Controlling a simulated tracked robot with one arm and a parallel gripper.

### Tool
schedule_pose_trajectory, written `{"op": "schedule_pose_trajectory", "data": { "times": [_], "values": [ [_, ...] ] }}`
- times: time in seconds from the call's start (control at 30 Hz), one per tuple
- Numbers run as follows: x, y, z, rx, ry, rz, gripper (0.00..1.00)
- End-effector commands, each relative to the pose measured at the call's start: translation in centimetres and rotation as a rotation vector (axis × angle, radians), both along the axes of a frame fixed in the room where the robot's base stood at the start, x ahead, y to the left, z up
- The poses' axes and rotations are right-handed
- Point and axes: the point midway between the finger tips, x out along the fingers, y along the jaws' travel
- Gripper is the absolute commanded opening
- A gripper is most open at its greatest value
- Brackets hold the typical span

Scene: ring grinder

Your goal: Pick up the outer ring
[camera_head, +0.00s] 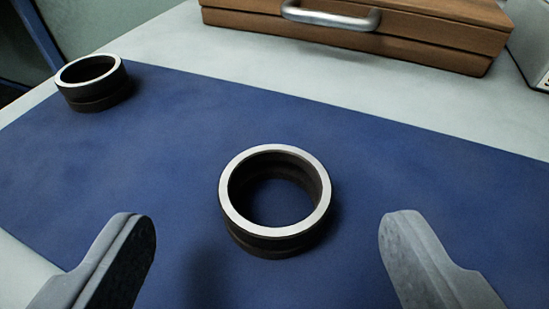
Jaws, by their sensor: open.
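Two dark metal rings with bright top rims lie flat on a blue mat (400,160). One ring (275,242) is near the middle of the view. The other ring (92,92) is farther off at the upper left. I cannot tell from their looks which one is called the outer ring. My gripper (268,225) is open and empty. Its two grey fingers stand wide apart, one to the left and one to the right of the nearer ring, and neither appears to touch it.
A wooden case (400,38) with a metal handle (330,15) stands on the pale table (165,45) behind the mat. A grey object (532,45) is cut off at the upper right. The mat right of the nearer ring is clear.

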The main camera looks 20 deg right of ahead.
Motion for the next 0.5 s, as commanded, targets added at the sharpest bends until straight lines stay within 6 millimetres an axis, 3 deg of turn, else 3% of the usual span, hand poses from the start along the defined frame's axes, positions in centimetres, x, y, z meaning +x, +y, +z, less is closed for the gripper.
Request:
{"op": "schedule_pose_trajectory", "data": {
  "times": [0.27, 0.5],
  "values": [
    [1.1, -0.5, -0.7, 0.001, 0.003, -0.003, 0.72],
    [3.5, -1.4, -1.8, 0.001, 0.004, -0.004, 0.72]
  ]
}}
